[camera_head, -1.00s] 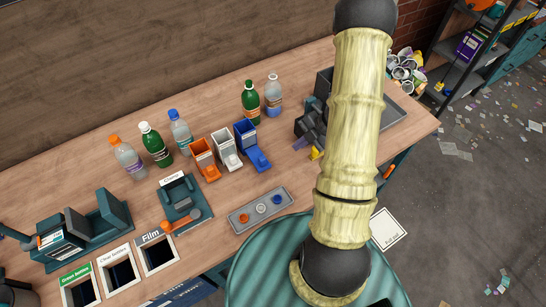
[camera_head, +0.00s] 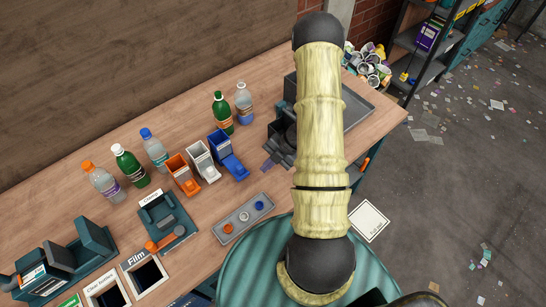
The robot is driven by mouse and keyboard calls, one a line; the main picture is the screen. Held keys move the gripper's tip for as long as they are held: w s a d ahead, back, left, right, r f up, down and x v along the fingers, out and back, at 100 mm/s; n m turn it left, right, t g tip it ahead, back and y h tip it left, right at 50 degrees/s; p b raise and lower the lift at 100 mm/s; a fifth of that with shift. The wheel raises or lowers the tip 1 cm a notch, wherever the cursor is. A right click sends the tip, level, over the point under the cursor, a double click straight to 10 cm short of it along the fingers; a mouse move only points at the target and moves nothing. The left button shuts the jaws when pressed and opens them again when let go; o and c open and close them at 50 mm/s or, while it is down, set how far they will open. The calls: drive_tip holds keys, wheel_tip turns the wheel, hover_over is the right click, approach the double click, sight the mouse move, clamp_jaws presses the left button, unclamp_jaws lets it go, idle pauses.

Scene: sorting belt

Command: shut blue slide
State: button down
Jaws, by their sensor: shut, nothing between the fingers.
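The blue unit (camera_head: 219,143) stands on the wooden bench, at the right end of a row of three small units. Its blue slide (camera_head: 235,168) sticks out of the front, toward the lower right, so it looks open. The white unit (camera_head: 199,153) and the orange unit (camera_head: 181,171) stand to its left, each with a part projecting in front. My pale ribbed arm rises to the right of the blue unit and does not cover it.
Several bottles stand behind the units, including a green one (camera_head: 222,113). A grey tray (camera_head: 244,217) with orange, white and blue caps lies in front. A dark grey object (camera_head: 280,133) is partly hidden by my arm. A clamp stand (camera_head: 167,222) is at left.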

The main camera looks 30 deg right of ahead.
sight(242, 176)
drive_tip(key=p+x, duration=0.1)
drive_tip(key=x, duration=0.3)
drive_tip(key=shift+w+a+r, duration=0.1)
drive_tip(key=shift+a+r, duration=0.05)
drive_tip(key=shift+w+a+p, duration=0.45)
drive_tip(key=shift+w+a, duration=0.05)
drive_tip(key=shift+w, duration=0.25)
drive_tip(key=shift+w+a+p, duration=0.4)
drive_tip(key=shift+w+a, duration=0.15)
drive_tip(key=shift+w, duration=0.2)
